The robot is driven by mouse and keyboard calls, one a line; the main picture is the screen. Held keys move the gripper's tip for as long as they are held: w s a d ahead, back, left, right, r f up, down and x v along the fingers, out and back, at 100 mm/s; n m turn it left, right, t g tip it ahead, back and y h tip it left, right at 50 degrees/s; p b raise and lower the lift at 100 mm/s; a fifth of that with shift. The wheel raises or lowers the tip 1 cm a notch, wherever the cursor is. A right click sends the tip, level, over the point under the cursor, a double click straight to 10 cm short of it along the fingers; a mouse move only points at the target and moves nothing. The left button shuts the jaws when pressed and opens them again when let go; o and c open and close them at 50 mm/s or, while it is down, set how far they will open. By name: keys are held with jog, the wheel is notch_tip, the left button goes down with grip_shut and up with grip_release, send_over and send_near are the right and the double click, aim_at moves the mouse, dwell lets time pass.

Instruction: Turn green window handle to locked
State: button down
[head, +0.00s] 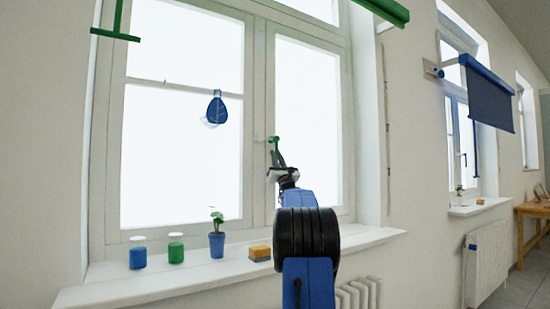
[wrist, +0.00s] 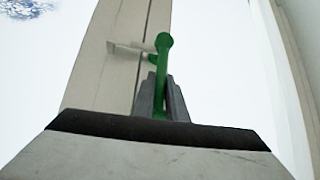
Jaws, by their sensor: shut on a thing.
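The green window handle (head: 272,139) is on the middle frame post between two bright panes in the head view. In the wrist view the green handle (wrist: 162,62) runs from its round top down between the fingers, and a light-coloured plate and neck show beside it on the frame. My gripper (head: 276,160) is at the handle in the head view. In the wrist view my gripper (wrist: 162,95) has its grey fingers on both sides of the green bar, shut on it. The lower end of the handle is hidden by the fingers and gripper body.
The sill (head: 150,290) below holds a blue jar (head: 138,256), a green jar (head: 176,250), a potted plant (head: 217,243) and a yellow-and-blue sponge (head: 260,252). A blue ornament (head: 216,110) hangs before the left pane. A radiator (head: 360,294) is under the sill.

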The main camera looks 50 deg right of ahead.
jog(key=c, duration=1.8)
grip_release()
jog(key=shift+o, duration=0.2)
jog(key=v, duration=1.7)
jog(key=shift+f, duration=0.25)
jog(key=shift+a, duration=0.15)
